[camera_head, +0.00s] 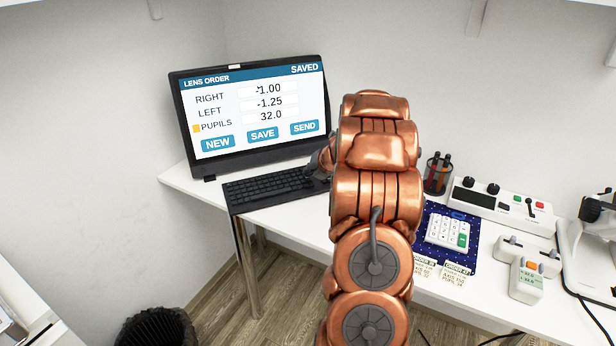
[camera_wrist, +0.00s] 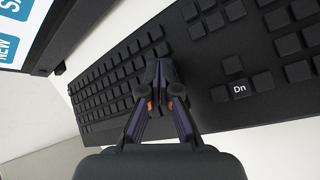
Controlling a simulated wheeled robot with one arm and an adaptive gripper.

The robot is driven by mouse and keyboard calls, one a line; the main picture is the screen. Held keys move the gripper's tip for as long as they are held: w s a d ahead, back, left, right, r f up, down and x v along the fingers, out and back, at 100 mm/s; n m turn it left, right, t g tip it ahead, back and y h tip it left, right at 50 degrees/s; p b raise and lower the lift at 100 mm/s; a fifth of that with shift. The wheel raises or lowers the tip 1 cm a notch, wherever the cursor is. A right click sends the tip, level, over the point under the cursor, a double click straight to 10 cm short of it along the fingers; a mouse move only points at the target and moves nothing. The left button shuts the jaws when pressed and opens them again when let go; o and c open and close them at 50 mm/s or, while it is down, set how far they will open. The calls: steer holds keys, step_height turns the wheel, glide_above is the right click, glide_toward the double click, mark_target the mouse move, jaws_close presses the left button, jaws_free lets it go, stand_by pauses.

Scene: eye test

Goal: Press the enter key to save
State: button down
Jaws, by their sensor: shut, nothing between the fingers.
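The black keyboard (camera_head: 268,187) lies on the white desk in front of the monitor (camera_head: 250,108). The screen reads LENS ORDER, with SAVED at its top right. My gripper (camera_wrist: 160,68) is shut and empty, its fingertips over the keyboard between the main key block and the keys to the right. The keyboard also fills much of the wrist view (camera_wrist: 110,107). I cannot tell whether the tips touch a key. The enter key is not clearly identifiable; only a key marked Dn (camera_wrist: 239,88) is legible. In the head view my arm hides most of the gripper and the keyboard's right end.
To the right stand a pen cup (camera_head: 438,173), a white control box (camera_head: 500,205), a white keypad (camera_head: 447,232) on a blue mat (camera_head: 468,260), and small devices. A black bin (camera_head: 158,328) is on the floor. The desk's left front is clear.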

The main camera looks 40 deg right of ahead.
mark_target(309, 178)
steer(key=shift+r, duration=0.55)
steer(key=shift+p, duration=0.3)
steer(key=shift+r+p, duration=2)
steer(key=shift+r, duration=0.55)
